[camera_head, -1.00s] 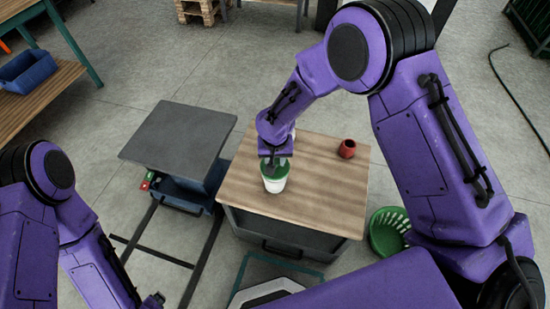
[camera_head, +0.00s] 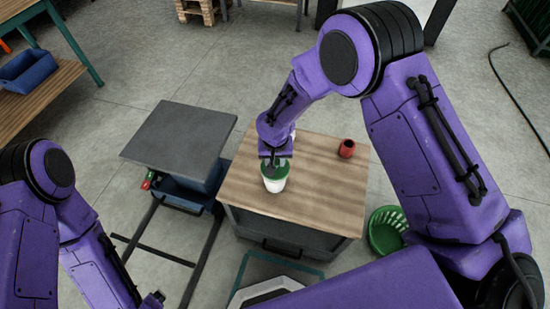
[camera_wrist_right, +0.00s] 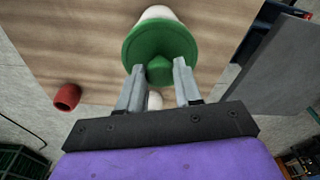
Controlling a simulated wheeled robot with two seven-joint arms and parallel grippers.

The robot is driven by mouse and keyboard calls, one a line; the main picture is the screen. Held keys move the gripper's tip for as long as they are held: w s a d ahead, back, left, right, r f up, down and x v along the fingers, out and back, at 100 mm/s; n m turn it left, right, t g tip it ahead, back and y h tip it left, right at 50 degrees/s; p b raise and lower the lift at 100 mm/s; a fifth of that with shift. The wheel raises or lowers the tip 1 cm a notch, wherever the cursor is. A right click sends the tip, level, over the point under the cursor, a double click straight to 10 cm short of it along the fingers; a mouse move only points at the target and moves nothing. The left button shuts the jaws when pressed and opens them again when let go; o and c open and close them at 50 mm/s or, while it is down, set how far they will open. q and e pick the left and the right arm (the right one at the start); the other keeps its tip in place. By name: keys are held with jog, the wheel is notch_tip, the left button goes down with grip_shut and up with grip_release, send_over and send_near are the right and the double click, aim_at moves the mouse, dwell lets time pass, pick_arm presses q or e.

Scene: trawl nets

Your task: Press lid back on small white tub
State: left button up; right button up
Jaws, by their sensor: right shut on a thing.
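The small white tub (camera_head: 274,185) stands upright on the wooden-topped cabinet; a bit of it shows in the right wrist view (camera_wrist_right: 158,13). The green lid (camera_wrist_right: 161,36) is at the tub's mouth, and it also shows in the head view (camera_head: 267,172). I cannot tell whether it is fully seated. My right gripper (camera_wrist_right: 160,72) is over the tub, its fingers shut on the knob of the lid; it also shows in the head view (camera_head: 275,164). The left arm is at the lower left, its gripper outside the picture.
A red cup (camera_head: 347,149) stands on the wooden top (camera_head: 315,190), right of the tub. A grey-topped cart (camera_head: 180,135) is at left, a green basket (camera_head: 386,231) on the floor at right. A small white thing (camera_wrist_right: 155,100) shows between my fingers.

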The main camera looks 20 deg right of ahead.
dwell(0.3)
jog(key=o, duration=1.7)
jog(key=shift+c, duration=0.2)
jog(key=shift+r, duration=0.1)
notch_tip(320, 180, up, 7)
jog(key=p, duration=0.7)
grip_shut()
